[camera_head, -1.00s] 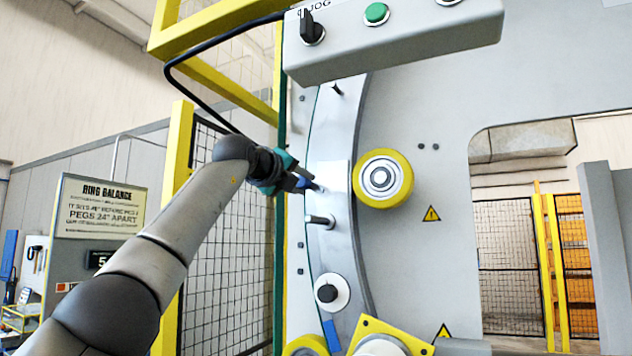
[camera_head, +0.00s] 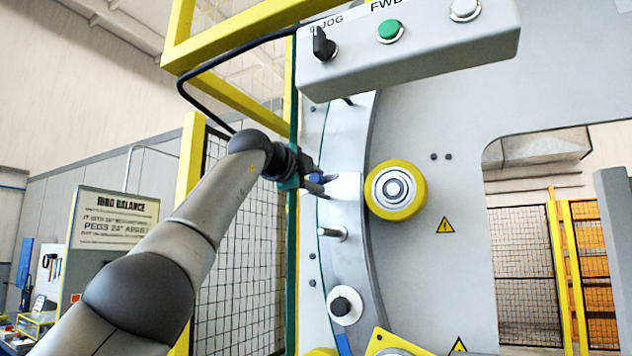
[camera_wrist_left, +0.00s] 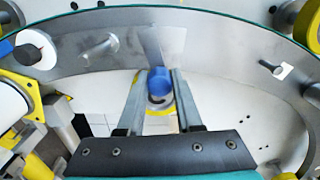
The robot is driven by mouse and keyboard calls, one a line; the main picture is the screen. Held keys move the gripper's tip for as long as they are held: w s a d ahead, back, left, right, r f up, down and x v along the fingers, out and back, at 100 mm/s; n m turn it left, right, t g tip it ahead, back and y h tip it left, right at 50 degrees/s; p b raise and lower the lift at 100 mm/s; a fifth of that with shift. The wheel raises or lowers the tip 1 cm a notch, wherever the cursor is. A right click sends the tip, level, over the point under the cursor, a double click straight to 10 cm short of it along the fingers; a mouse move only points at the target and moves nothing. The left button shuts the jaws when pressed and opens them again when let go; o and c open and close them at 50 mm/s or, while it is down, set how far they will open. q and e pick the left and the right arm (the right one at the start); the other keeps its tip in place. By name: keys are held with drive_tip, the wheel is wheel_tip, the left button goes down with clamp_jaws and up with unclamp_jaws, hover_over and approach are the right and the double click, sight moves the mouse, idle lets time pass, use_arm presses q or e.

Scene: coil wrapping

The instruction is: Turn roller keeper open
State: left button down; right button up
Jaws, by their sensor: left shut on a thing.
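My left gripper (camera_head: 318,184) is at the left edge of the curved grey ring plate, beside a pale rectangular patch. In the left wrist view its two fingers (camera_wrist_left: 160,82) close on a blue cylindrical piece (camera_wrist_left: 159,84), which appears to be the roller keeper. My right gripper is not in view.
A control box (camera_head: 410,45) with a black switch and buttons overhangs above. A metal peg (camera_head: 332,233) and a white disc with a black knob (camera_head: 345,305) are below the gripper on the ring. Yellow-framed mesh fencing (camera_head: 235,235) stands behind my left arm.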

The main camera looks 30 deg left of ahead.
use_arm(q)
drive_tip(key=shift+r+n, duration=0.2)
drive_tip(key=shift+n, duration=0.1)
drive_tip(key=c, duration=0.6)
unclamp_jaws()
drive_tip(key=shift+f, duration=0.1)
drive_tip(key=shift+s+f+b, duration=0.1)
drive_tip(key=shift+s+b, duration=0.65)
drive_tip(key=shift+b, duration=0.1)
drive_tip(key=s+b, duration=0.7)
drive_tip(key=s, duration=0.6)
drive_tip(key=shift+s+b, duration=0.3)
drive_tip(key=shift+s, duration=0.1)
